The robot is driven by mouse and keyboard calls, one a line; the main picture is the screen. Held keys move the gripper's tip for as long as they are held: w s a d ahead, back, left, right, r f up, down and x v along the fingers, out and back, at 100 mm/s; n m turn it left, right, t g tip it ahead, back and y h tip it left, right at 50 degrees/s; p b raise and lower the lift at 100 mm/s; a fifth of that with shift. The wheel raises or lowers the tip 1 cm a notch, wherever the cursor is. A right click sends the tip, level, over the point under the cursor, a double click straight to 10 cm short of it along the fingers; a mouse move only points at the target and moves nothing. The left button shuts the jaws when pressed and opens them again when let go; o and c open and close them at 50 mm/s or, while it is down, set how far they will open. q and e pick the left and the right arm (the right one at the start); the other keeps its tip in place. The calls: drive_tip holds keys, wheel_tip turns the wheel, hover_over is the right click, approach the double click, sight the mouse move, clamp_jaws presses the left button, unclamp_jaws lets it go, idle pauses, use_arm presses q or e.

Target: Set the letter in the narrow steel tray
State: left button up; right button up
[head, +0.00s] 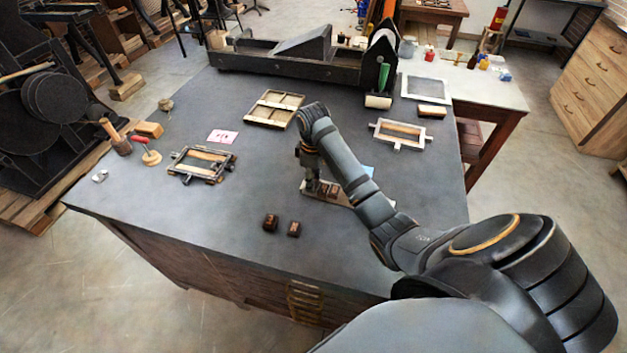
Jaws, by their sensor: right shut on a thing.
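My right gripper (313,184) points down over the left end of a narrow tray (343,203) near the middle of the dark table. It is shut on a small letter block, which is mostly hidden by the fingers. At least one dark brown block (333,191) shows at the tray, just right of the fingertips. My forearm covers the tray's right part. I cannot tell whether the held letter touches the tray floor. Two loose dark brown letter blocks, one on the left (270,222) and one on the right (294,229), stand on the table in front. My left gripper is out of view.
A dark frame (202,164), a pink card (222,136), a mallet (115,137) and a wooden tray (274,109) lie to the left and behind. A pale frame (402,134) lies right of my arm. A long press (293,64) stands at the back.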

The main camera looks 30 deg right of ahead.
drive_tip(key=shift+f, duration=0.1)
drive_tip(key=o, duration=0.6)
drive_tip(key=shift+f, duration=0.1)
drive_tip(key=shift+c, duration=0.2)
drive_tip(key=o, duration=0.3)
drive_tip(key=shift+o, duration=0.2)
wheel_tip(320, 180, up, 4)
drive_tip(key=shift+w+d+r+p, duration=0.1)
drive_tip(key=shift+p, duration=0.45)
use_arm(q)
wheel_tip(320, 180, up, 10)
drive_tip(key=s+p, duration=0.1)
drive_tip(key=p, duration=0.7)
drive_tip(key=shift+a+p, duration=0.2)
drive_tip(key=shift+p, duration=0.15)
use_arm(e)
wheel_tip(320, 180, up, 8)
drive_tip(key=shift+r, duration=0.15)
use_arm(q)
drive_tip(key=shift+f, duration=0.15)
